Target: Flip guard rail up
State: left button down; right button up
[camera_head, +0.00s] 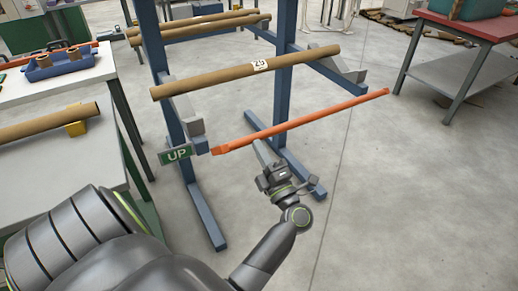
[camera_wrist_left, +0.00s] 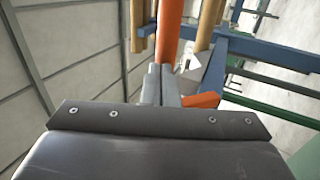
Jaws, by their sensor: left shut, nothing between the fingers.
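The orange guard rail (camera_head: 300,123) runs across the front of the blue rack in the head view, sloping up to the right. A green "UP" sign (camera_head: 175,154) is by its left end. My left gripper (camera_head: 264,151) is shut and empty, with its fingertips close to the rail's underside left of its middle. In the left wrist view the rail (camera_wrist_left: 169,35) rises beyond the shut fingertips (camera_wrist_left: 160,80). I cannot tell whether they touch it. My right gripper is not in view.
A brown tube labelled 25 (camera_head: 245,71) lies across the blue rack (camera_head: 285,75) behind the rail. A table (camera_head: 60,165) with another tube stands at the left. A red-topped table (camera_head: 470,25) is at the upper right. The floor right of the rack is clear.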

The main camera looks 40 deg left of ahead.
pick_arm(q)
jog(key=shift+r+p, duration=0.3)
jog(key=shift+r, duration=0.05)
jog(key=w+a+r+g+h+p, duration=0.2)
jog(key=a+r+h+p, duration=0.4)
jog(key=p, duration=1.4)
jog(key=shift+w+a+r, duration=0.15)
jog(key=shift+w+a, duration=0.25)
jog(key=shift+a, duration=0.4)
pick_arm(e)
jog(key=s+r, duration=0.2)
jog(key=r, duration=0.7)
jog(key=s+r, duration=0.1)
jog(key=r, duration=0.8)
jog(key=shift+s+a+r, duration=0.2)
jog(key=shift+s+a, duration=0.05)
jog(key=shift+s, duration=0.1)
pick_arm(q)
jog(key=shift+r, duration=0.15)
jog(key=shift+p, duration=0.3)
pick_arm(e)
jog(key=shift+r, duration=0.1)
